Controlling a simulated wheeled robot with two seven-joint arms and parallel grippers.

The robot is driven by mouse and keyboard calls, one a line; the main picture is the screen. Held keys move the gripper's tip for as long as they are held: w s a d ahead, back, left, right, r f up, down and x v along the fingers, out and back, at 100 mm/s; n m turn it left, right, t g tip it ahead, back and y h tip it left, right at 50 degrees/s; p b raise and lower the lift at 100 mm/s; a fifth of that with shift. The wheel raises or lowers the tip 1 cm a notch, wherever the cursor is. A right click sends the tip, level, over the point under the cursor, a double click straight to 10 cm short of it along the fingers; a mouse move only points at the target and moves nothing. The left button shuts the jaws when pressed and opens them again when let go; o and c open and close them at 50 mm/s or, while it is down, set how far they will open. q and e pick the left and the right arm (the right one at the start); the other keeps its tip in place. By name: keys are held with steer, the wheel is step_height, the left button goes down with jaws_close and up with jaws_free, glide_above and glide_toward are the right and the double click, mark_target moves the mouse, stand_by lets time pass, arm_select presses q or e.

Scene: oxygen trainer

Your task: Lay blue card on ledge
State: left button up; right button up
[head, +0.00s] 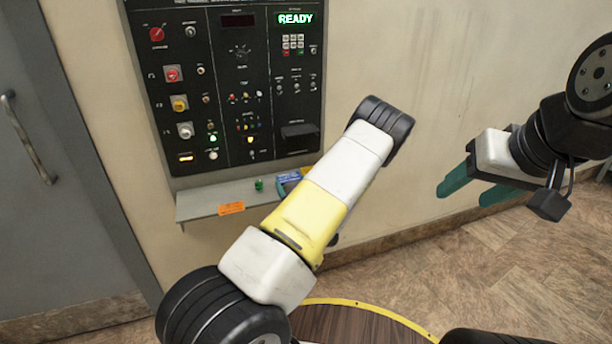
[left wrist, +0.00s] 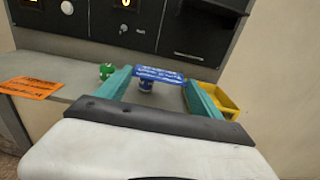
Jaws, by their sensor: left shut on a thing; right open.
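The blue card (left wrist: 160,74) is between the teal fingertips of my left gripper (left wrist: 159,79) in the left wrist view. In the head view the blue card (head: 289,177) shows as a small patch beside my arm, which hides most of that gripper. The grey ledge (head: 192,206) runs below the control panel; it also shows in the left wrist view (left wrist: 72,72). The card is over the ledge's right part; I cannot tell whether it touches it. My right gripper (head: 464,194) is open and empty, away at the right.
An orange card (head: 231,208) lies at the ledge's left front. A small green object (head: 259,185) stands right of it. A blue cylindrical object (left wrist: 146,87) shows just below the blue card. A yellow tray (left wrist: 224,101) is at the right. The control panel (head: 225,85) rises behind.

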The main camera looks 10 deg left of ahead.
arm_select(q)
steer(key=shift+f, duration=0.1)
steer(key=shift+f, duration=0.5)
steer(key=o, duration=1.3)
